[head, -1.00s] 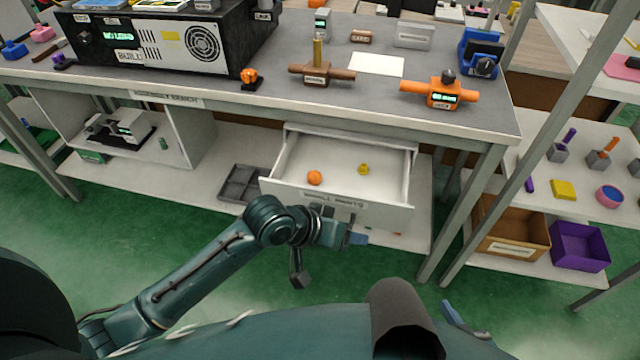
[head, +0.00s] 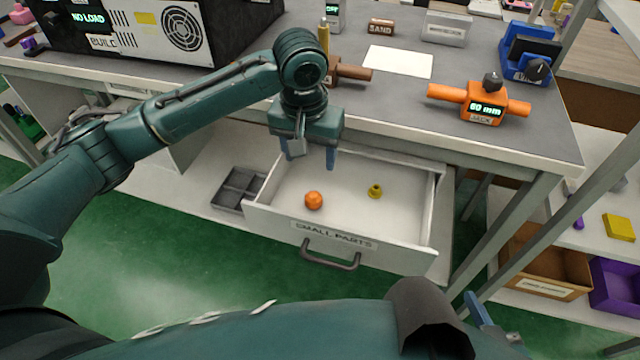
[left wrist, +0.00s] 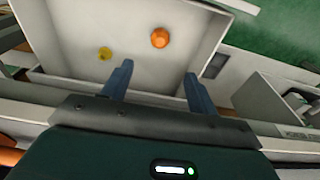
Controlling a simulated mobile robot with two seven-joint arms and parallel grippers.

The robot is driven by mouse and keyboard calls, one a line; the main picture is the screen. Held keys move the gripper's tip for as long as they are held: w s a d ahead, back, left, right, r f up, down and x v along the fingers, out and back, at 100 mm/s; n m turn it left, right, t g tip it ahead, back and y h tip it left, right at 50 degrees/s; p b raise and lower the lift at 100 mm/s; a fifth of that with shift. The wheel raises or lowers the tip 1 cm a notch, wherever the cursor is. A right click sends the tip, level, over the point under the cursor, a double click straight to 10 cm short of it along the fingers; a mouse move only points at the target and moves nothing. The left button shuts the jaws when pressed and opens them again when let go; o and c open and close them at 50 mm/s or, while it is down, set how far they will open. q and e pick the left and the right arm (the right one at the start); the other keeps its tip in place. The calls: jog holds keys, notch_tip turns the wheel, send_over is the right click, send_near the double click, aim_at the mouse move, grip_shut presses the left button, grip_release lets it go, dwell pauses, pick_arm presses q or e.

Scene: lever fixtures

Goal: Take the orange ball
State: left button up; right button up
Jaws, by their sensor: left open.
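The orange ball (head: 314,200) lies in the open drawer (head: 345,240) labelled "SMALL PARTS", on its left side near the front wall. It also shows in the left wrist view (left wrist: 160,38), beyond the fingertips and between their lines. My left gripper (head: 310,160) points down above the back left part of the drawer. It is open and empty, apart from the ball. In the left wrist view its two blue fingers (left wrist: 158,74) stand wide apart. Only a blue finger of my right gripper (head: 478,308) shows at the lower right; its jaw state is unclear.
A small yellow piece (head: 375,191) lies in the drawer, right of the ball. The bench top (head: 420,110) overhangs the drawer's back. An orange jack (head: 487,106) and a brown-handled fixture (head: 345,72) stand on it. A grey divided tray (head: 238,188) sits left of the drawer.

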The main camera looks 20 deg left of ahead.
aim_at(313, 195)
pick_arm(q)
jog(key=f+b, duration=0.1)
jog(key=f, duration=0.3)
jog(key=f+b, duration=0.1)
jog(key=f, duration=0.3)
jog(key=f+b, duration=0.1)
jog(key=f, duration=0.3)
jog(key=shift+w+d+f, duration=0.1)
jog(key=shift+w+f, duration=0.25)
jog(key=shift+f, duration=0.05)
jog(key=shift+c, duration=0.2)
jog(key=c, duration=1)
